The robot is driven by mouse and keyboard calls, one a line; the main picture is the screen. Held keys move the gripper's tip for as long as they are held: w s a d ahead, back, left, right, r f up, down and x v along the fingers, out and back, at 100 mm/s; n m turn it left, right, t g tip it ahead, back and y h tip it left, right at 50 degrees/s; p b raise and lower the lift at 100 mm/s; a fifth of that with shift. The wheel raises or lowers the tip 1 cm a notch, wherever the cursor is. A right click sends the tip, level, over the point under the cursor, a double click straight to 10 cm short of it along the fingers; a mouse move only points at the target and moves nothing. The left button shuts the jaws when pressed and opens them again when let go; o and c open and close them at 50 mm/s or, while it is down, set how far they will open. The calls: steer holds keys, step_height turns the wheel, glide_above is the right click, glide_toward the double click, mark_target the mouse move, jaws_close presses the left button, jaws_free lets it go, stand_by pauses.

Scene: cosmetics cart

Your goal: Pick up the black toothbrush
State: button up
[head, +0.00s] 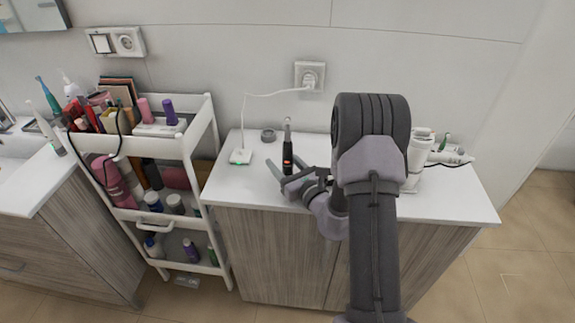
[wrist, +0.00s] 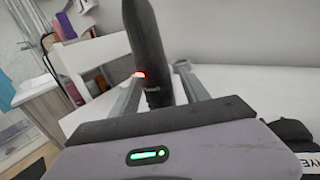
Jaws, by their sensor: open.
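The black toothbrush (head: 287,152) stands upright on the white countertop (head: 236,184), with a grey head at its top and a small red light on its body. My gripper (head: 284,170) is at the toothbrush, low over the counter. In the wrist view the toothbrush (wrist: 146,45) rises between the two grey fingers of my open gripper (wrist: 158,72), nearer the tips. I cannot tell whether either finger touches it. Its top is cut off in the wrist view and its base is hidden in the head view.
A white charger (head: 241,156) with a cable to the wall socket (head: 309,75) sits left of the toothbrush. A small grey round item (head: 268,135) lies behind. A white device (head: 418,158) stands right of my arm. A white cart (head: 190,145) full of cosmetics stands left.

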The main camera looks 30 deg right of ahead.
jaws_close()
stand_by(1.4)
